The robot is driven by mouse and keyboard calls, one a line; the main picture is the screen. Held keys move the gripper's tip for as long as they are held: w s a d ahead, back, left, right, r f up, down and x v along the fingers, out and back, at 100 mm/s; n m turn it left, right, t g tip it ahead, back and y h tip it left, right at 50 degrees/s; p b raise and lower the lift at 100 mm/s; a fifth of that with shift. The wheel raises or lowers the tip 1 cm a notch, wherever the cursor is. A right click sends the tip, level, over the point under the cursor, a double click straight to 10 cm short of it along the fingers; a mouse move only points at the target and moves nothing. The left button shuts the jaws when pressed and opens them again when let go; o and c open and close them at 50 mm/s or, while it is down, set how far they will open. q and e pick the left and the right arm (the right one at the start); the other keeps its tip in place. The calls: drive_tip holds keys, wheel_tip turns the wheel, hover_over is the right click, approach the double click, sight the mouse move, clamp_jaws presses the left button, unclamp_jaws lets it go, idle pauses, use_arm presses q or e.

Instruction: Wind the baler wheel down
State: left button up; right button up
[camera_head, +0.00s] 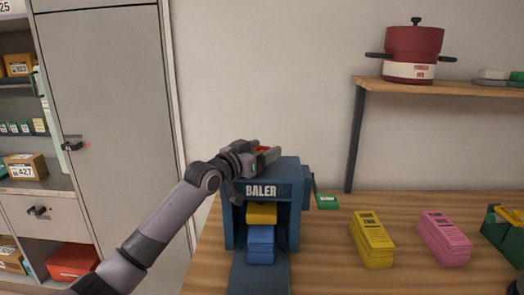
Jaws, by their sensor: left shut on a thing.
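The blue baler (283,223), labelled BALER on its front, stands on the wooden table. A blue stack (260,245) sits inside its open front under a yellow plate (261,213). My left gripper (268,155) is over the baler's top, shut on the red baler wheel (262,149). Only a small part of the wheel shows between and behind the fingers; the rest is hidden.
A yellow bundle (371,240) and a pink bundle (445,238) lie right of the baler. A green box (505,235) is at the right edge. A shelf (450,88) holds a red pot (413,55).

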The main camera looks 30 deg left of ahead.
use_arm(q)
drive_tip(key=o, duration=1)
drive_tip(key=shift+c, duration=0.2)
drive_tip(key=shift+s, duration=0.1)
drive_tip(key=s, duration=0.2)
drive_tip(key=s+b, duration=0.1)
drive_tip(key=s, duration=0.2)
drive_tip(key=shift+s+a+f, duration=0.1)
drive_tip(key=shift+s+a, duration=0.2)
drive_tip(key=shift+s, duration=0.65)
